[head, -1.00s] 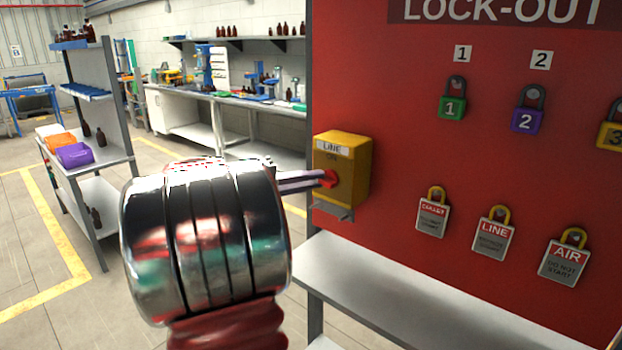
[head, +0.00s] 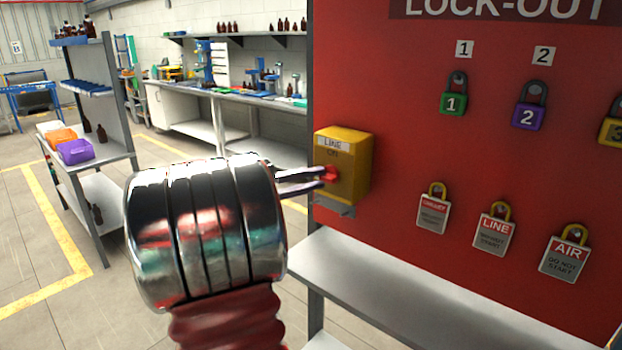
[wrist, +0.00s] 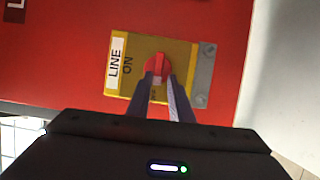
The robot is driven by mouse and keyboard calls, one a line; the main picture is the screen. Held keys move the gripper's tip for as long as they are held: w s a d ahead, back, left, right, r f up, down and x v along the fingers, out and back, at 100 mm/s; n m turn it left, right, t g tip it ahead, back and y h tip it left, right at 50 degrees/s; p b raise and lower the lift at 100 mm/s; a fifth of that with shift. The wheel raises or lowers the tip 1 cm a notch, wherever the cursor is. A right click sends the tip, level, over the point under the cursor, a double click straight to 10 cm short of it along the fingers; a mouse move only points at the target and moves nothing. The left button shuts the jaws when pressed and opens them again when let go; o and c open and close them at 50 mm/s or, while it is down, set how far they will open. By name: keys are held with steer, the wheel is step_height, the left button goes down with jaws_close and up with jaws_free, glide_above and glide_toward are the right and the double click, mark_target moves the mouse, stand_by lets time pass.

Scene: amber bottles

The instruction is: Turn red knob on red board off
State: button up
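The red knob (head: 329,174) sits on the front of a yellow box labelled "LINE" and "ON" (head: 350,160), on the left part of the red lock-out board (head: 400,120). In the wrist view the red knob (wrist: 158,67) shows between and just beyond the fingertips, on the yellow box (wrist: 185,60). My gripper (head: 322,177) has its two fingers parted, one on either side of the knob. In the wrist view the fingertips (wrist: 158,80) reach the knob's lower edge. Whether they press on it I cannot tell.
Green (head: 454,102) and purple (head: 528,116) padlocks and several tags hang on the board to the right. A grey shelf (head: 400,290) juts out below the board. A shelf rack with amber bottles (head: 115,150) stands at the left, with open floor before it.

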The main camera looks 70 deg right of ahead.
steer(key=shift+o, duration=0.8)
steer(key=shift+r, duration=0.15)
steer(key=v, duration=1.3)
steer(key=shift+w+a, duration=0.25)
steer(key=shift+a, duration=0.05)
